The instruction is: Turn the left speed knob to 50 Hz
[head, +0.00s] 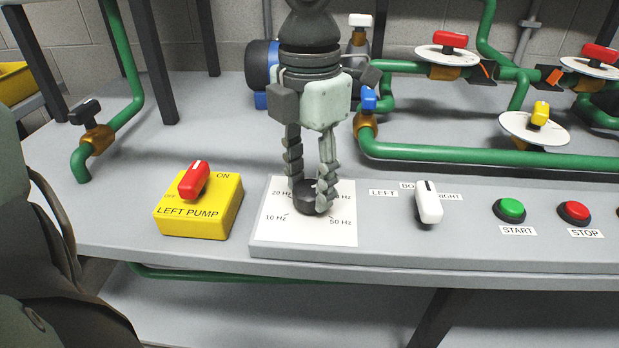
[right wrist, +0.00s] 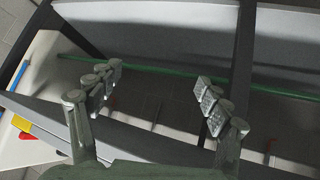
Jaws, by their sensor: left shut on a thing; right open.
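The left speed knob (head: 307,188) is a dark round knob on a white dial plate (head: 280,236). The plate shows 10 Hz and 20 Hz on the left and 50 Hz at the lower right. Another Hz label on the right is partly hidden by a finger. My left gripper (head: 309,203) comes down from above and is shut on the knob, one finger on each side. The fingers cover much of the knob, and I cannot tell where its pointer stands. My right gripper (right wrist: 157,86) is open and empty in the right wrist view, away from the dial.
A yellow LEFT PUMP box (head: 198,207) with a red switch stands left of the dial. Right of it are a white selector (head: 428,203), a green START button (head: 509,210) and a red STOP button (head: 573,212). Green pipes (head: 480,152) with valves run behind.

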